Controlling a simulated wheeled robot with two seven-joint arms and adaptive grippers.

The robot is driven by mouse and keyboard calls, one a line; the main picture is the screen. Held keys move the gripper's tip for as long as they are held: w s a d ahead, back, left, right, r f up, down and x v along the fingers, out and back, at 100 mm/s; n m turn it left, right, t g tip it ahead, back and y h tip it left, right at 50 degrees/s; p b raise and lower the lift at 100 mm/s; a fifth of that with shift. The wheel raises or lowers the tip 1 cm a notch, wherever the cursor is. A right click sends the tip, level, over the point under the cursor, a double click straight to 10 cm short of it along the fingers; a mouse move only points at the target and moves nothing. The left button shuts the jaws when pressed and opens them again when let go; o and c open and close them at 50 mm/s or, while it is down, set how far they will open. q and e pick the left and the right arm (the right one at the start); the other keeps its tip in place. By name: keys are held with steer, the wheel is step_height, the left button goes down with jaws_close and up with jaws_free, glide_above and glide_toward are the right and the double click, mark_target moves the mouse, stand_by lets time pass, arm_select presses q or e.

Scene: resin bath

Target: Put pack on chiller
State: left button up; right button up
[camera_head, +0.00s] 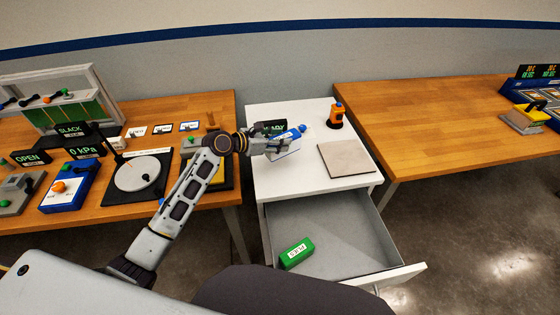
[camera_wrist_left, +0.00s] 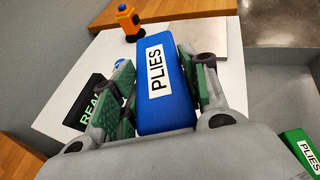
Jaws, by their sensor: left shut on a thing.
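My left gripper (camera_head: 279,137) is shut on a blue pack (camera_head: 291,134) above the left part of the white cabinet top. In the left wrist view the blue pack (camera_wrist_left: 155,100), labelled PLIES, lies between the two fingers (camera_wrist_left: 163,72). A green pack (camera_head: 296,252), also labelled PLIES, lies in the open drawer, and it shows at the right edge of the left wrist view (camera_wrist_left: 302,150). I cannot tell for sure which thing is the chiller. A dark display with green letters (camera_wrist_left: 92,103) is partly hidden by the gripper. My right gripper is not in view.
The white cabinet (camera_head: 275,184) has an open drawer (camera_head: 340,235). A flat beige plate (camera_head: 346,158) and an orange and black device (camera_head: 337,116) sit on its top. Wooden tables with equipment (camera_head: 420,110) stand on both sides. The near part of the cabinet top is clear.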

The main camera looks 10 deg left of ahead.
arm_select(q)
steer(key=shift+f, duration=2.4)
steer(key=shift+f+b, duration=0.3)
steer(key=shift+f, duration=1.55)
steer(key=shift+f, duration=0.1)
steer(key=o, duration=1.2)
steer(key=shift+a, duration=0.1)
steer(key=shift+v, duration=6)
